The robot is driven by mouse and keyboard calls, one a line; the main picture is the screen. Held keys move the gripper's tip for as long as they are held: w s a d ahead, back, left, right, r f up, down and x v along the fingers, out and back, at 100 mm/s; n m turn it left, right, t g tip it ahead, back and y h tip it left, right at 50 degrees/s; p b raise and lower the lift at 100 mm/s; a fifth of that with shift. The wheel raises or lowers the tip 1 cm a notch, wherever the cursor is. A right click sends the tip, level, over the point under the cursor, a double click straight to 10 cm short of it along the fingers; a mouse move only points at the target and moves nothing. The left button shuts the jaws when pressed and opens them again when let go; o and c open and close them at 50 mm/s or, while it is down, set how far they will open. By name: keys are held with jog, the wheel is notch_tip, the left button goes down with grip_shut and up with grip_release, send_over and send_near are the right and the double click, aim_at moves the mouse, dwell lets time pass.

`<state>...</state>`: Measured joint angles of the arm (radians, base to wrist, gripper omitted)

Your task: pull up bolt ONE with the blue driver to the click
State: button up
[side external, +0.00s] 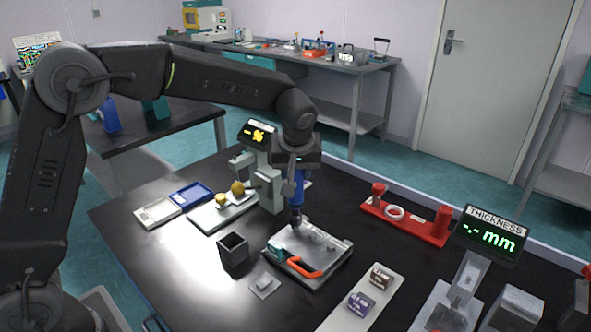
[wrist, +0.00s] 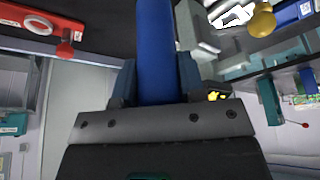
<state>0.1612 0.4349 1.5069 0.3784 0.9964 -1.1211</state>
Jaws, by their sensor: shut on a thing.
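My gripper (side external: 296,172) is shut on the blue driver (side external: 297,190), which hangs upright below it. In the wrist view, the jaws (wrist: 157,78) stand on either side of the blue driver (wrist: 156,45). The driver's dark lower end is at the back left of a grey metal fixture (side external: 321,262) on the black table. Whether its tip touches a bolt cannot be told. Several small metal parts stand on the fixture, but no label for bolt ONE is legible. An orange curved handle (side external: 305,269) and a teal piece (side external: 275,252) are at its front.
A dark open box (side external: 233,249) and a small grey plate (side external: 264,285) stand close to the fixture. A red rack (side external: 405,223) is to the right, the thickness gauge (side external: 489,236) at front right. A grey-green instrument (side external: 270,190) stands just behind the driver.

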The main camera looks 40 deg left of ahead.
jog(key=shift+f, duration=1)
dwell(2.4)
jog(key=shift+r, duration=0.1)
jog(key=shift+r, duration=2.45)
jog(key=shift+d, duration=0.1)
dwell(0.4)
